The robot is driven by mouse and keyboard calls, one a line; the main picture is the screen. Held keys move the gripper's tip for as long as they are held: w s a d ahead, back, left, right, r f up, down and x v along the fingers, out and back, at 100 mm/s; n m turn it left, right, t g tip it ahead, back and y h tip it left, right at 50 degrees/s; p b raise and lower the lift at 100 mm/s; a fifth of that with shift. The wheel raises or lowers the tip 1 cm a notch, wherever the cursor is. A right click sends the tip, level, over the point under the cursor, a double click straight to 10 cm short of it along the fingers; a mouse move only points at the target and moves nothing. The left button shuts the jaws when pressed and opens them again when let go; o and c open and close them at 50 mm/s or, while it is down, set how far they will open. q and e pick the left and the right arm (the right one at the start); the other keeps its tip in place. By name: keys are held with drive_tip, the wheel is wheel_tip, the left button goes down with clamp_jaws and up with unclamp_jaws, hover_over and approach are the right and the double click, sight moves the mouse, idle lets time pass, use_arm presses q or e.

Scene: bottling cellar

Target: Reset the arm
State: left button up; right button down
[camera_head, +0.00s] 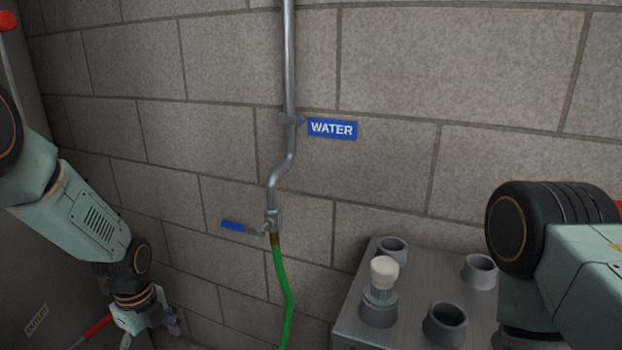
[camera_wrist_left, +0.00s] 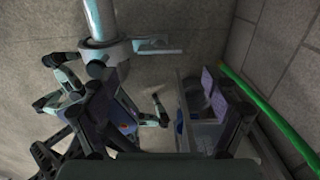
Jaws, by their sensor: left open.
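My left arm comes in from the left in the head view, bent downward. Its gripper (camera_head: 150,325) hangs low at the bottom edge, partly cut off, in front of the block wall and close to a red lever (camera_head: 98,327). In the left wrist view the left gripper (camera_wrist_left: 178,105) has its fingers spread apart, with nothing held between them. My right arm shows at the right edge of the head view; its gripper is out of view.
A water pipe (camera_head: 289,70) with a blue-handled valve (camera_head: 233,226) and green hose (camera_head: 284,290) runs down the wall, beside a WATER sign (camera_head: 332,129). A metal stand (camera_head: 400,318) with several round sockets holds a pale-capped piece (camera_head: 384,270). A grey panel stands left.

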use_arm(q)
wheel_tip(320, 180, down, 7)
drive_tip(key=shift+f, duration=0.1)
drive_tip(key=n, duration=0.4)
drive_tip(key=shift+p, duration=0.35)
drive_tip(key=n, duration=0.5)
drive_tip(key=shift+n, duration=0.4)
drive_tip(key=n, duration=0.4)
drive_tip(key=shift+n, duration=0.3)
drive_tip(key=n, duration=0.3)
drive_tip(key=shift+n, duration=0.4)
wheel_tip(320, 180, up, 2)
drive_tip(key=shift+r+p, duration=0.25)
drive_tip(key=shift+p, duration=0.2)
drive_tip(key=shift+r, duration=0.35)
